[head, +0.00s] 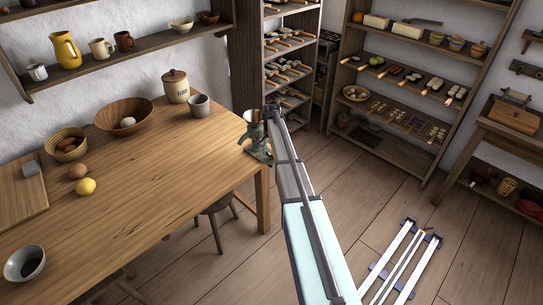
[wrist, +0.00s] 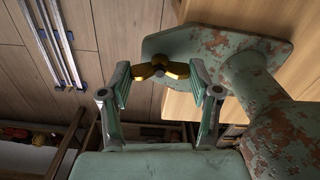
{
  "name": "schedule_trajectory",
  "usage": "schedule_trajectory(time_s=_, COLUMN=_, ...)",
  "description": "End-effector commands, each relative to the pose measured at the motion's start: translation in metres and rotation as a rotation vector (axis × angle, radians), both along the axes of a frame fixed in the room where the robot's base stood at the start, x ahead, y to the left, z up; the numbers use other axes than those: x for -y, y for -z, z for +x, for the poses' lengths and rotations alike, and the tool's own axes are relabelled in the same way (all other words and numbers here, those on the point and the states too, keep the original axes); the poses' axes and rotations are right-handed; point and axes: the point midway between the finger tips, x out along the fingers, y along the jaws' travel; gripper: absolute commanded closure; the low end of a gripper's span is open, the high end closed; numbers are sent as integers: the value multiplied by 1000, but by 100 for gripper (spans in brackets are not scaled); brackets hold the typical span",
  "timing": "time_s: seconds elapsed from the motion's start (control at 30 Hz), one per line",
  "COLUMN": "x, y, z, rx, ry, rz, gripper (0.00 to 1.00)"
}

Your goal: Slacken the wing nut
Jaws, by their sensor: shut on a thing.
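A green, chipped-paint cast device with a cup-like top (head: 256,140) is mounted at the right corner of the wooden table. In the wrist view its worn green body (wrist: 268,110) fills the right side. The brass wing nut (wrist: 160,69) sits under its flat green plate, with its wings spread left and right. My gripper (wrist: 160,78) is closed around the wing nut, one finger at each wing. In the head view the wing nut is hidden and my arm covers most of the gripper.
The table (head: 165,160) bears a wooden bowl (head: 124,116), a flour jar (head: 176,86), a grey cup (head: 200,105) and a lemon (head: 85,187). A stool (head: 216,208) stands below its edge. Stocked shelves (head: 400,95) line the back.

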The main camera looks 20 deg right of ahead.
Motion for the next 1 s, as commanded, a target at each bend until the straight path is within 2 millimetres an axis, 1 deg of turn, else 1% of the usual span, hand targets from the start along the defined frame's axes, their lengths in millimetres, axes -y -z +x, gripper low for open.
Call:
schedule_trajectory(time_s=0.03, x=0, y=4, z=-1, rx=-1, ry=-42, rz=0, gripper=73)
schedule_trajectory(time_s=1.0, x=0, y=3, z=-1, rx=-3, ry=-963, rz=1, gripper=73)
